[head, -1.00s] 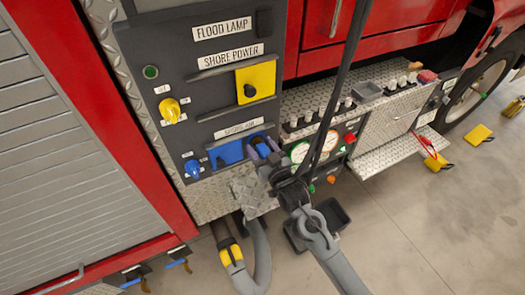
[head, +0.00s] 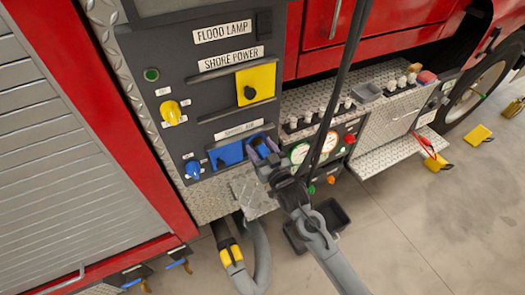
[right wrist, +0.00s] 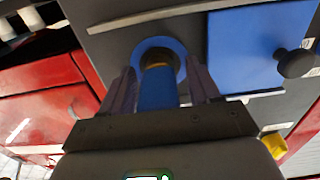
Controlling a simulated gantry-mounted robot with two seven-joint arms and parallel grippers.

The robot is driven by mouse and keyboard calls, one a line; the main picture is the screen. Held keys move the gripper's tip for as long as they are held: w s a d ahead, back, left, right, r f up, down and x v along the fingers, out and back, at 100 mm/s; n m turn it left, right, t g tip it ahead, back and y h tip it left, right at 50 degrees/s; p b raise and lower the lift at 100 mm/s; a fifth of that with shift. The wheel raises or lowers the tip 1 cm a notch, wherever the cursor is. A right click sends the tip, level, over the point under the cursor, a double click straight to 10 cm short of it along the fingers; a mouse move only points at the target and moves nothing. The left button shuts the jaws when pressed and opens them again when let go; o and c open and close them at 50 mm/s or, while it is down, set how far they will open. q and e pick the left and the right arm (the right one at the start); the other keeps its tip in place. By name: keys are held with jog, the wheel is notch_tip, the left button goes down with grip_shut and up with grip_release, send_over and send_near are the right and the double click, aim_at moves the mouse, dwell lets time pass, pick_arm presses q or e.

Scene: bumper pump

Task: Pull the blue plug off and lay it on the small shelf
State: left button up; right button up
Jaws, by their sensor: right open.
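The blue plug (right wrist: 157,92) sits in a round blue socket (right wrist: 172,47) on the dark panel. In the head view the gripper mostly hides it. My right gripper (head: 264,150) is at the panel with its jaws open. In the right wrist view its fingers (right wrist: 163,86) stand on either side of the plug; I cannot tell whether they touch it. A small diamond-plate shelf (head: 251,193) projects just below the socket, and I see nothing lying on it. My left gripper is not in view.
A blue square cover with a black knob (right wrist: 255,45) is beside the socket. A blue valve knob (head: 192,169) and a yellow cover (head: 256,80) are on the same panel. A thick grey hose (head: 262,250) hangs below. Gauges and switches are to the right.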

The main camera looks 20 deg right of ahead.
jog(key=shift+p, duration=0.35)
dwell(0.7)
grip_shut()
dwell(0.4)
jog(key=shift+s+r, duration=0.1)
jog(key=shift+s+p, duration=0.5)
jog(key=shift+s, duration=0.1)
jog(key=shift+s+d+p, duration=0.2)
jog(key=shift+s+p, duration=1.15)
jog(key=shift+s, duration=0.95)
